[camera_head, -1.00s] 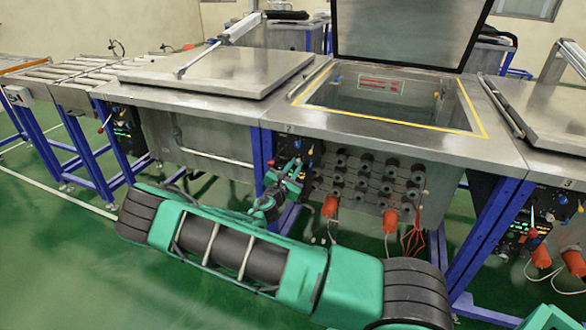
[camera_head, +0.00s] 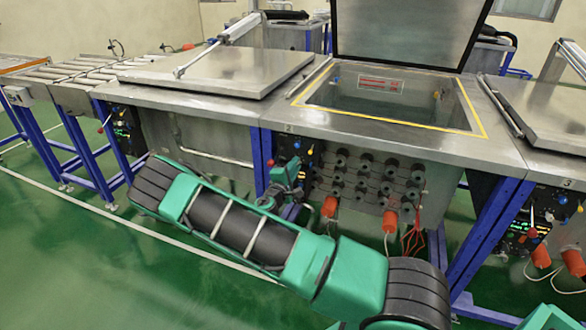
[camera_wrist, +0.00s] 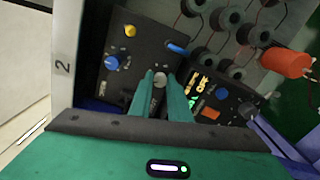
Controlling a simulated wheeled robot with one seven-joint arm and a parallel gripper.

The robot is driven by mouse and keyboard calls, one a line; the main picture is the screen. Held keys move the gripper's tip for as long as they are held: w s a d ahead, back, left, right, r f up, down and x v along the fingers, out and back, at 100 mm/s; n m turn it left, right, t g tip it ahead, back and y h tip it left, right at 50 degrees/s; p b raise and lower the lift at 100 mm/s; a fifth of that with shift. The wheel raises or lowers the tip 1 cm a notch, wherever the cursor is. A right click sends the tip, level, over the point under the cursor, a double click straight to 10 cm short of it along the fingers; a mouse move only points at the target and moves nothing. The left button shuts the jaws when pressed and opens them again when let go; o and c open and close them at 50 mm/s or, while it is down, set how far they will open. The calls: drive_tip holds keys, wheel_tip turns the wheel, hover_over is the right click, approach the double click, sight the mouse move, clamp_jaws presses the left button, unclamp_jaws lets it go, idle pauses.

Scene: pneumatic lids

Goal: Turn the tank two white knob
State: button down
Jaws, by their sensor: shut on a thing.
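Tank two (camera_head: 405,122) is the middle steel tank. A black control panel, marked 2, is on its front left. In the wrist view the panel (camera_wrist: 138,54) carries a small pale white knob (camera_wrist: 159,79). My gripper (camera_wrist: 160,84) has its two green fingers on either side of that knob, shut on it. The fingers hide part of the knob's sides. In the head view my gripper (camera_head: 290,172) is at the panel, and the knob is too small to make out there.
Tank two's lid (camera_head: 408,30) stands open.

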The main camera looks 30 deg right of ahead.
drive_tip(key=m, duration=0.5)
drive_tip(key=shift+s+d+f, duration=0.1)
drive_tip(key=shift+s+f, duration=0.05)
drive_tip(key=shift+f, duration=0.1)
drive_tip(key=shift+m, duration=0.4)
drive_tip(key=c, duration=1.7)
unclamp_jaws()
drive_tip(key=shift+o, duration=0.2)
drive_tip(key=shift+r, duration=0.1)
drive_tip(key=v, duration=1.1)
drive_tip(key=shift+d, duration=0.1)
